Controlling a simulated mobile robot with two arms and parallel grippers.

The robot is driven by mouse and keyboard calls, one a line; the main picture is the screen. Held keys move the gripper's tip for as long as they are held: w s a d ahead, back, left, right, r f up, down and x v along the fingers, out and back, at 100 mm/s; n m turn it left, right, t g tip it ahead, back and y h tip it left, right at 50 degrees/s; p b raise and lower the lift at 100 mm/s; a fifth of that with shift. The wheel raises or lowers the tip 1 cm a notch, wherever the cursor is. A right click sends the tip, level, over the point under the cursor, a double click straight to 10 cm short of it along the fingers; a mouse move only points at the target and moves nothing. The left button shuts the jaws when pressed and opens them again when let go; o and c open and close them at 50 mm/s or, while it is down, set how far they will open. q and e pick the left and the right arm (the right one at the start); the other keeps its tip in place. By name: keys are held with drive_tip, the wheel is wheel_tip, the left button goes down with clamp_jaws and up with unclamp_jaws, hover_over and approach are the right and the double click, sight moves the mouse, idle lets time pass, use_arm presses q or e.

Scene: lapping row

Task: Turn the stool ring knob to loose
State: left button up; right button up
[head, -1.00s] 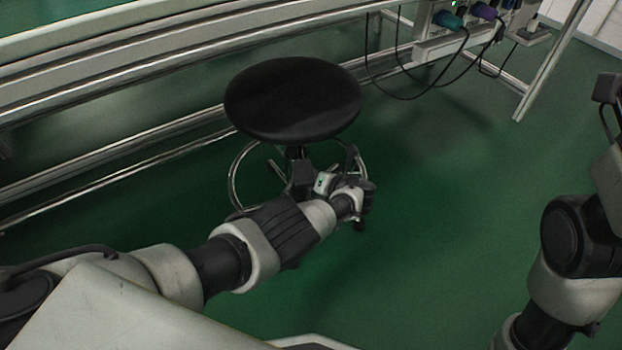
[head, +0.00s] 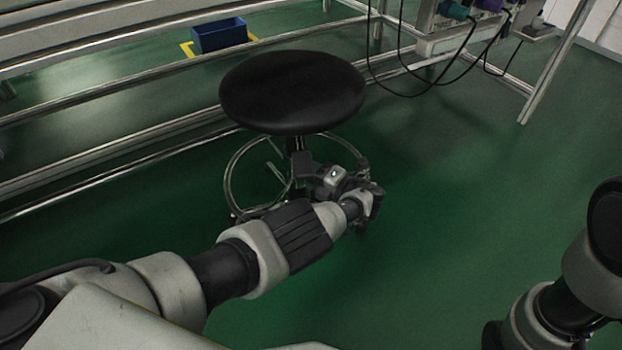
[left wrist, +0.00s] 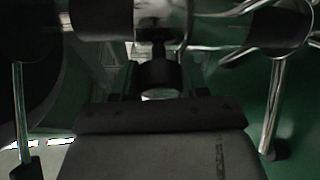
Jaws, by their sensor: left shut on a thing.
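The stool has a round black seat (head: 292,92) and a chrome foot ring (head: 232,178) below it. My left gripper (head: 308,168) reaches in under the seat at the stool's column. In the left wrist view the black ring knob (left wrist: 158,76) sits between the two dark fingers of my left gripper (left wrist: 160,88), which is shut on it. The knob is hidden in the head view by my gripper and wrist. Its turn position cannot be read. My right arm shows at the right edge, but its gripper is out of view.
A bench with metal rails (head: 110,118) runs behind the stool. A blue bin (head: 220,36) stands on the floor beyond the rails. Black cables (head: 412,92) hang from the bench at the upper right. The green floor right of the stool is clear.

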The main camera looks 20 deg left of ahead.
use_arm(q)
drive_tip(key=shift+m+y+b, duration=0.3)
drive_tip(key=shift+m+b, duration=0.1)
drive_tip(key=shift+m, duration=0.4)
drive_tip(key=o, duration=0.9)
drive_tip(key=shift+r, duration=0.1)
